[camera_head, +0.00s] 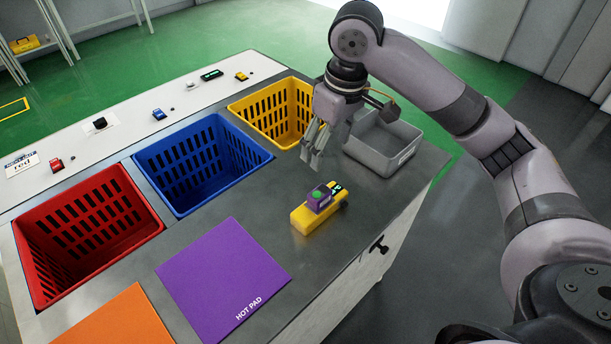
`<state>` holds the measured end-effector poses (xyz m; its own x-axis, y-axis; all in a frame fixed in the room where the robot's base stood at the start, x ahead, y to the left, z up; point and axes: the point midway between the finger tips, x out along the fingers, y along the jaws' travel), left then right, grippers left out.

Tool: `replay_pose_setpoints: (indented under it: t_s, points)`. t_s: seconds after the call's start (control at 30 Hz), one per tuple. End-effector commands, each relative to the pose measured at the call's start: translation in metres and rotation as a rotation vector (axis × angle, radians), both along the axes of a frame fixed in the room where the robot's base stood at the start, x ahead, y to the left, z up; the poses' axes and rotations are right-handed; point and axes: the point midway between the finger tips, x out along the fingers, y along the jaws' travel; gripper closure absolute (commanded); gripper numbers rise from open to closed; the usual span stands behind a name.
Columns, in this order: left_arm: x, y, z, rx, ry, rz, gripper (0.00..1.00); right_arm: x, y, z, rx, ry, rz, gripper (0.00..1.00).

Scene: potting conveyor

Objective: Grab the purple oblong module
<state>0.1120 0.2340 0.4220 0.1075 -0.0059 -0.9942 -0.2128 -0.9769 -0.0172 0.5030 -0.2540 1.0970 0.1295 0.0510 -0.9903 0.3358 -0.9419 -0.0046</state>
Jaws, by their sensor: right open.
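A small purple module (318,201) with a green round spot on it sits on top of a yellow block (305,219) on the grey counter, right of the purple hot pad. A dark part with green marks (337,188) adjoins it at the right. My right gripper (313,161) is above and behind the module, apart from it, with its fingers pointing down. It is open and empty. My left gripper is not in the view.
Red (150,215), blue (262,156) and yellow (308,98) baskets are set along the counter (210,213). A grey bin (405,154) stands close to the right of my right gripper. A purple hot pad (222,275) and an orange pad (118,322) lie in front.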

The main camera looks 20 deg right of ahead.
Motion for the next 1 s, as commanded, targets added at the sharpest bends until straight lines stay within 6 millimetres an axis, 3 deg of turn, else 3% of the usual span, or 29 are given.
replay_pose_setpoints:
  t_s: [0.1, 0.17, 0.4, 0.5, 0.57, 0.8, 1.0]
  points:
    - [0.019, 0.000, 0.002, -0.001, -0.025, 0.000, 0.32, 0.000, -0.003, -0.002, -0.002, 0.007, -0.008, 0.33]
    - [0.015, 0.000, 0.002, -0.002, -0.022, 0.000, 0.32, 0.001, -0.003, -0.009, -0.002, 0.008, -0.009, 0.33]
    - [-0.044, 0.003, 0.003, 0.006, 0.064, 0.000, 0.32, 0.007, 0.000, -0.061, -0.002, 0.010, -0.008, 0.33]
    - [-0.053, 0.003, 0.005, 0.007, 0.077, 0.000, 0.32, 0.010, 0.001, -0.081, -0.002, 0.008, -0.008, 0.33]
    - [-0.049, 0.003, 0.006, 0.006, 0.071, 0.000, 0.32, 0.011, 0.002, -0.093, -0.002, 0.008, -0.008, 0.33]
    - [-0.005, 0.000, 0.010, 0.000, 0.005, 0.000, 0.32, 0.015, 0.003, -0.116, -0.001, 0.003, -0.006, 0.33]
    - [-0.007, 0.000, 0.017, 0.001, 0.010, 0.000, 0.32, 0.017, 0.003, -0.136, -0.001, 0.007, -0.007, 0.33]
